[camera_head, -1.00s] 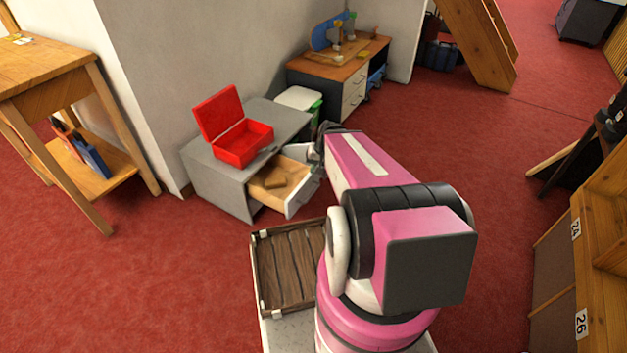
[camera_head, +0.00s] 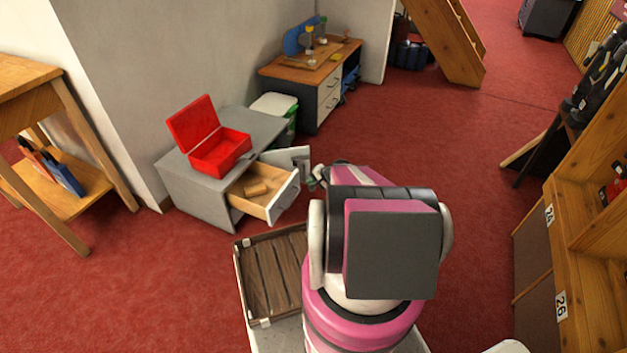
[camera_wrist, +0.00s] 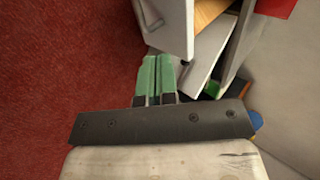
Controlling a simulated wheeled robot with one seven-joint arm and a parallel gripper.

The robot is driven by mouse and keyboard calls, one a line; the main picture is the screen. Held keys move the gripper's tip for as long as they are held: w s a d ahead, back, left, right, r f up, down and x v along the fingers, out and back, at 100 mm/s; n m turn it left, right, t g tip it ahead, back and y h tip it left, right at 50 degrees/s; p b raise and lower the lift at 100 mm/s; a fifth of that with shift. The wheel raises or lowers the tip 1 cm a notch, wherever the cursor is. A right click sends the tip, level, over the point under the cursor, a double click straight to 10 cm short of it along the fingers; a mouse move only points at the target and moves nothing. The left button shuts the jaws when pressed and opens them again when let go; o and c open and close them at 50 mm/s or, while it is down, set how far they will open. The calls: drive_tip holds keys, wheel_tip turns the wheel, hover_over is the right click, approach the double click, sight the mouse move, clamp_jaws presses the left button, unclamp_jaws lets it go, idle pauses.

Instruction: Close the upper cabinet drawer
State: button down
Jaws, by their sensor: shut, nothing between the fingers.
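The grey cabinet (camera_head: 195,190) stands against the wall. Its upper drawer (camera_head: 283,203) is pulled out, with a small tan block (camera_head: 257,189) inside. The pale drawer front with its handle also shows at the top of the wrist view (camera_wrist: 170,28). A light grey panel (camera_head: 290,157), apparently an open door, sticks out behind the drawer. My gripper (camera_head: 316,178) is at the right of the drawer front, apart from it in the head view. Its green fingers (camera_wrist: 158,68) are together and empty, just below the drawer front in the wrist view; the exact gap is unclear.
An open red box (camera_head: 215,150) sits on the cabinet top. A brown wooden tray (camera_head: 240,285) lies in front, near my base. A white-lidded bin (camera_head: 273,104) and a desk (camera_head: 310,68) stand behind. Red floor is clear right of the drawer.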

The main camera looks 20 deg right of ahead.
sight(291, 183)
drive_tip(key=w+a+f, duration=0.2)
drive_tip(key=w+a, duration=0.1)
drive_tip(key=w+a+f, duration=0.2)
drive_tip(key=shift+w+a, duration=0.4)
drive_tip(key=shift+a, duration=0.05)
drive_tip(key=w+a, duration=1.3)
drive_tip(key=shift+w+a, duration=0.35)
drive_tip(key=shift+w, duration=0.05)
drive_tip(key=shift+s, duration=0.1)
